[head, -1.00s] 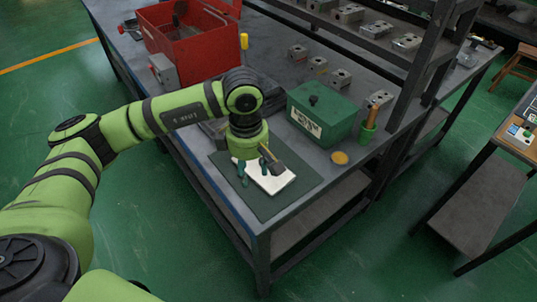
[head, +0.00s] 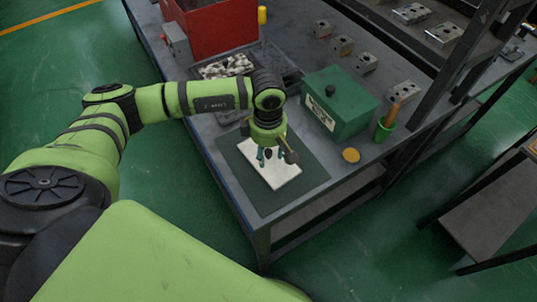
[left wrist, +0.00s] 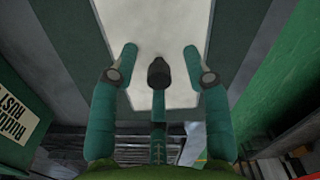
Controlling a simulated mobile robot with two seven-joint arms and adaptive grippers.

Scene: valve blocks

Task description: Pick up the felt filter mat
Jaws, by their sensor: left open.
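The felt filter mat (head: 282,177) is a flat white rectangle lying on a dark grey-green pad (head: 308,178) near the bench's front corner. My left gripper (head: 270,156) points down over the mat's far part, open and empty. In the left wrist view the mat (left wrist: 155,20) runs between the two spread fingers (left wrist: 162,52), with a dark stubby part in the middle. Whether the fingertips touch the mat cannot be told. My right gripper is not in view.
A green box (head: 345,105) with a black knob stands right of the gripper. Beside it are a green cup (head: 383,131) with a handle in it and a yellow disc (head: 351,155). A tray (head: 228,68) and a red bin (head: 215,28) are behind; metal blocks (head: 342,46) stand further back.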

